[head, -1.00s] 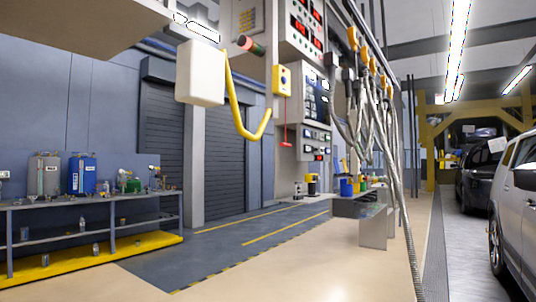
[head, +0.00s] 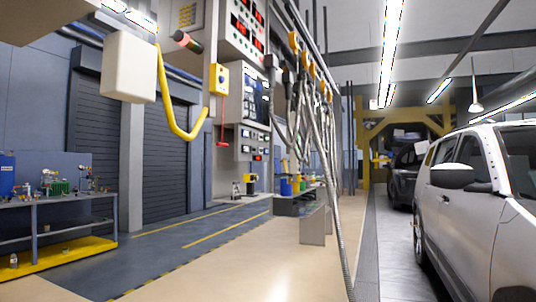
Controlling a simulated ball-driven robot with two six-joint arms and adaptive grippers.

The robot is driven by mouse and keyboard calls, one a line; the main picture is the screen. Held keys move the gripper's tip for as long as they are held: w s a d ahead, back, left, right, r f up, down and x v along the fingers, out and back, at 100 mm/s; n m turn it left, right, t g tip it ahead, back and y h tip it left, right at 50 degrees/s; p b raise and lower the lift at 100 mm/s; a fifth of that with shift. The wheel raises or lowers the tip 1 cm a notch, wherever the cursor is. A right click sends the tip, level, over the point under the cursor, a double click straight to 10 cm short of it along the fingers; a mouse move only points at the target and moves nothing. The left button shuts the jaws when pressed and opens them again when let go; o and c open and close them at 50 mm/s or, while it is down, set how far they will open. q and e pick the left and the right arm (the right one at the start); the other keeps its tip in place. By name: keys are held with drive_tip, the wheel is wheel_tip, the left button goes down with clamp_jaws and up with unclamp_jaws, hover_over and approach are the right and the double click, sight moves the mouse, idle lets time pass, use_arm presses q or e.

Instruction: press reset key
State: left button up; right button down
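A tall grey control cabinet (head: 240,50) with red number displays and small buttons stands at the upper middle of the head view. Lower panels (head: 252,140) with small screens and displays sit under it. A yellow box with a button (head: 219,79) is on the cabinet's left side, with a red pull handle (head: 222,143) hanging to its lower right. The reset key cannot be told apart from the other buttons at this size. Neither of my grippers is in view.
A silver car (head: 470,200) stands on the right, with a dark car (head: 405,175) behind it. Hoses (head: 315,130) hang in the middle. A workbench (head: 60,200) with small items stands at the left. The beige floor (head: 240,265) in front is clear.

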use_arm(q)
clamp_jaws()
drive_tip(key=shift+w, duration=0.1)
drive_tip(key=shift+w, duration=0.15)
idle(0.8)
